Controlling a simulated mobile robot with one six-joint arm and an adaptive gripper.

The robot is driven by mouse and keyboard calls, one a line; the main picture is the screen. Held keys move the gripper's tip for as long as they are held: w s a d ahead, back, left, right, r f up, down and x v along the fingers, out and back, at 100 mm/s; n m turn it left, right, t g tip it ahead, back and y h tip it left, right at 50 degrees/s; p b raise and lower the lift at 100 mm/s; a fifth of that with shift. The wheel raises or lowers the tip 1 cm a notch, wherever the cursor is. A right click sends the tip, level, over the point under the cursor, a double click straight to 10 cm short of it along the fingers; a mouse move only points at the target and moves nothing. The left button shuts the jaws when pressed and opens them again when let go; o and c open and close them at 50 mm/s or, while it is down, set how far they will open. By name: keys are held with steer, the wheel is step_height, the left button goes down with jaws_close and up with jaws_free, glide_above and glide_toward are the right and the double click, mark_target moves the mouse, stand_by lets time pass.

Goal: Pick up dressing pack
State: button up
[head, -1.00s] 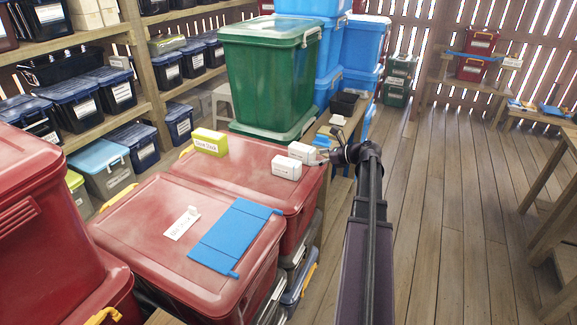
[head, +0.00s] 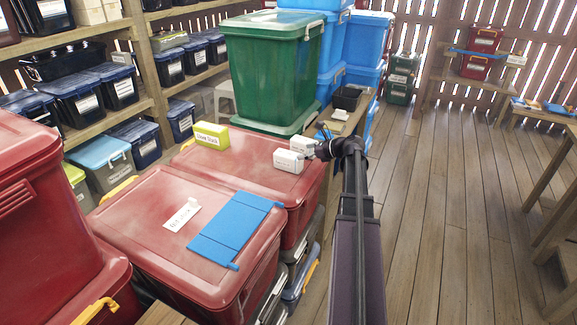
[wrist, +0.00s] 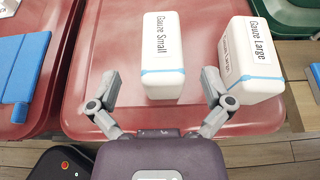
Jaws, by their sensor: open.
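Two white packs with blue bands stand on a red lid (wrist: 90,112). The pack marked "Gauze Small" (wrist: 163,55) is at the centre of the wrist view; in the head view it is the nearer white pack (head: 289,161). The pack marked "Gauze Large" (wrist: 252,62) stands to its right in the wrist view and behind it in the head view (head: 303,146). My gripper (wrist: 160,78) is open, with one finger on each side of the small pack's near end in the picture. The right finger is close to the large pack. I see no contact.
A yellow-green box (head: 211,136) stands at the lid's far left. A blue folder (head: 235,230) and a white label lie on the nearer red bin (head: 130,225). A tall green bin (head: 270,75) rises behind the packs.

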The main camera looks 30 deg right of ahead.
mark_target(290, 154)
steer(key=shift+x, duration=0.9)
steer(key=shift+f+b+x, duration=0.2)
steer(key=shift+b+x, duration=0.4)
steer(key=shift+x, duration=0.35)
steer(key=shift+f+b+x, duration=0.15)
steer(key=shift+b+x, duration=0.45)
steer(key=shift+x, duration=0.35)
steer(key=shift+w+a+f, duration=0.15)
steer(key=shift+w+a, duration=0.1)
steer(key=shift+w, duration=0.2)
steer(key=c, duration=1.1)
